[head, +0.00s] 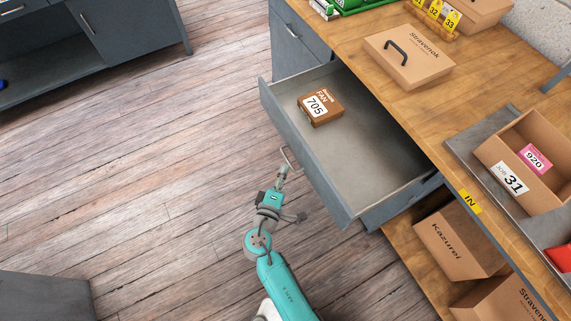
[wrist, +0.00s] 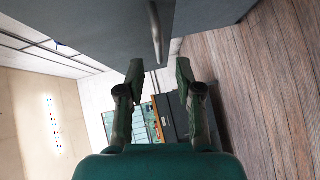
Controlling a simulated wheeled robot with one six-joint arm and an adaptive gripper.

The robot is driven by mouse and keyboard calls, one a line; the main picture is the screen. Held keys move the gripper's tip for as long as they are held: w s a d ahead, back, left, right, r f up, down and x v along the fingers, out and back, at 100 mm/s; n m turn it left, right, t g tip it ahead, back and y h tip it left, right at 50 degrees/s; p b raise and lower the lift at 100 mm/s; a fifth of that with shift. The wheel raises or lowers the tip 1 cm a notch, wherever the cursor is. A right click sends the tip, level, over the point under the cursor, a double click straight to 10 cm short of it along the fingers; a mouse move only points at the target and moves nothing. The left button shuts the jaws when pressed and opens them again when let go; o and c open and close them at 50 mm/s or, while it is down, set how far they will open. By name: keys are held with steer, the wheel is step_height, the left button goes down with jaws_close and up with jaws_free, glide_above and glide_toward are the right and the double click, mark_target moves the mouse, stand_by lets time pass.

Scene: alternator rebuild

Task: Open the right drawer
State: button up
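The right drawer (head: 330,185) is grey and pulled far out from under the wooden workbench. A brown box labelled 705 (head: 320,106) lies inside it. The drawer's metal bar handle (head: 289,158) is on its front face. My gripper (head: 282,171) is at this handle in the head view, where its fingers are too small to read. In the wrist view my gripper (wrist: 160,70) has its two fingers apart. The handle (wrist: 156,35) shows just beyond the fingertips, in line with the gap between them. I cannot tell whether a finger touches it.
Another grey front with a handle (head: 291,31) is closed, left of the drawer. The workbench (head: 400,110) carries a Stravenok box (head: 409,62) and a Job 31 box (head: 530,165). A Kazurei box (head: 460,240) sits below. The wooden floor (head: 150,170) on the left is clear.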

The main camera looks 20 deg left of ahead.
steer(key=v, duration=0.7)
steer(key=shift+s, duration=0.2)
steer(key=shift+d, duration=0.15)
steer(key=s+d+f+m+g, duration=0.1)
steer(key=s+d+f+g, duration=0.15)
steer(key=d, duration=0.65)
steer(key=s+d+f+m+g, duration=0.15)
steer(key=d+f, duration=0.25)
steer(key=d, duration=0.5)
steer(key=s+d+r+m, duration=0.2)
steer(key=s+d+m, duration=0.3)
steer(key=s+d, duration=0.4)
steer(key=s+d+r+m+t+h, duration=0.1)
steer(key=s+d+r+m, duration=0.2)
steer(key=r, duration=0.7)
steer(key=s+d+r+m+t+h, duration=0.1)
steer(key=s+d+r+m, duration=0.3)
steer(key=s+r+m, duration=0.3)
step_height(320, 180, up, 3)
steer(key=shift+s+f+t, duration=0.1)
steer(key=shift+s+t, duration=0.3)
steer(key=shift+s, duration=0.5)
